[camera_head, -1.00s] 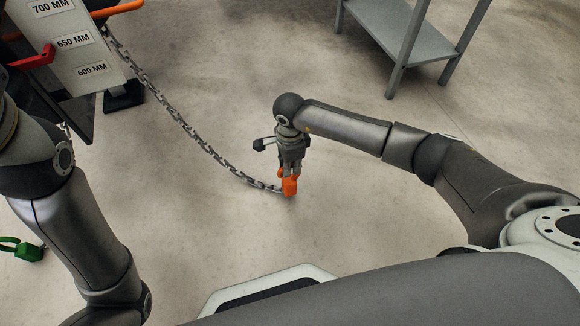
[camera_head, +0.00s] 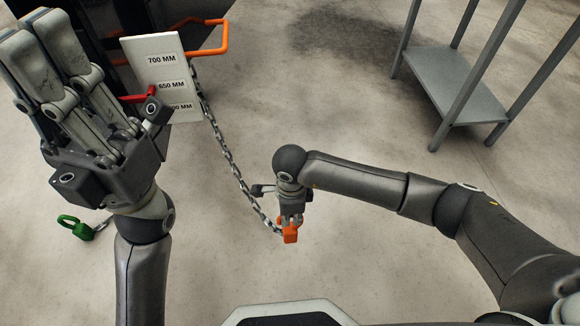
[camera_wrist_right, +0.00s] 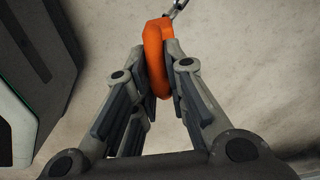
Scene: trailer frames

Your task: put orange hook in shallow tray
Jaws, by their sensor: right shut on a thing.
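The orange hook (camera_head: 290,233) is on the end of a metal chain (camera_head: 228,150), low in the middle of the head view. My right gripper (camera_head: 291,219) points down and is shut on the hook. In the right wrist view the hook (camera_wrist_right: 155,55) sits between the two fingers of my right gripper (camera_wrist_right: 160,72), with a chain link at its far end. My left gripper (camera_head: 40,40) is raised at the upper left, its fingers pointing up; their gap is unclear. I see no tray that I can make out.
A white panel (camera_head: 160,72) with millimetre labels, a red handle (camera_head: 138,97) and an orange bar (camera_head: 222,38) stand at upper left. A green hook (camera_head: 78,228) lies on the floor at left. A grey metal shelf (camera_head: 455,90) stands at upper right. Floor between is clear.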

